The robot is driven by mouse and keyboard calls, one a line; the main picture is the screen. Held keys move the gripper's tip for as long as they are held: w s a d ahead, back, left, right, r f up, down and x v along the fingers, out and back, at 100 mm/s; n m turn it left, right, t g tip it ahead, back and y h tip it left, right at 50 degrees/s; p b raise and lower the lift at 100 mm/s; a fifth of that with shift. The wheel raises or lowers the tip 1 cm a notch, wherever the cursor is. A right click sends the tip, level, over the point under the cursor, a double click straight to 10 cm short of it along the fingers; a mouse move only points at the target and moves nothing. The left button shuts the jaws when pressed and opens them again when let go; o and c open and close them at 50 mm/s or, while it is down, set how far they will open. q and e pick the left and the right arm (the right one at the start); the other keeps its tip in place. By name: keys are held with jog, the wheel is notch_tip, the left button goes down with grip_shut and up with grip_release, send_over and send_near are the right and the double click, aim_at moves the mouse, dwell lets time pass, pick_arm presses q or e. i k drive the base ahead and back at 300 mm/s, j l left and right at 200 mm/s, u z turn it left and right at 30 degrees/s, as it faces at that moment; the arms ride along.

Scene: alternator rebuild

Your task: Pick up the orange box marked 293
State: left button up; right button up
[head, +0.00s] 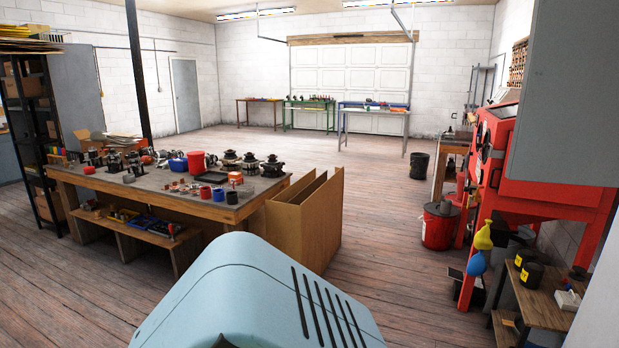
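I cannot make out an orange box marked 293 anywhere in the head view. Small orange and red items lie among the parts on the large wooden workbench (222,211), but none shows a readable 293. Neither of my grippers is in view.
A pale blue slotted housing (250,290) fills the bottom middle. Brown upright panels (290,232) stand at the bench's right end. A red cabinet (497,125), red bin (438,226) and low wooden stand (543,300) line the right. Open plank floor (385,200) lies between.

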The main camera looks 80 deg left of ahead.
aim_at(234, 175)
jog(key=j+u, duration=0.15)
jog(key=u, duration=0.3)
jog(key=j+u, duration=0.1)
jog(key=u, duration=0.35)
jog(key=i+j+u, duration=0.1)
jog(key=u, duration=0.4)
jog(key=i+j+u, duration=0.15)
jog(key=u, duration=0.25)
jog(key=i+j+u, duration=0.15)
jog(key=u, duration=0.3)
jog(key=i+u, duration=0.2)
jog(key=u, duration=0.2)
jog(key=i+u, duration=0.35)
jog(key=i, duration=0.15)
jog(key=i+l+u, duration=0.25)
jog(key=i+u, duration=0.15)
jog(key=i, duration=0.15)
jog(key=i+l, duration=0.2)
jog(key=i, duration=0.15)
jog(key=i+l, duration=0.2)
jog(key=i, duration=0.15)
jog(key=j+z, duration=0.1)
jog(key=z, duration=0.8)
jog(key=j+z, duration=0.7)
jog(key=j, duration=0.2)
jog(key=k+j+z, duration=0.1)
jog(key=j+z, duration=0.3)
jog(key=j, duration=0.45)
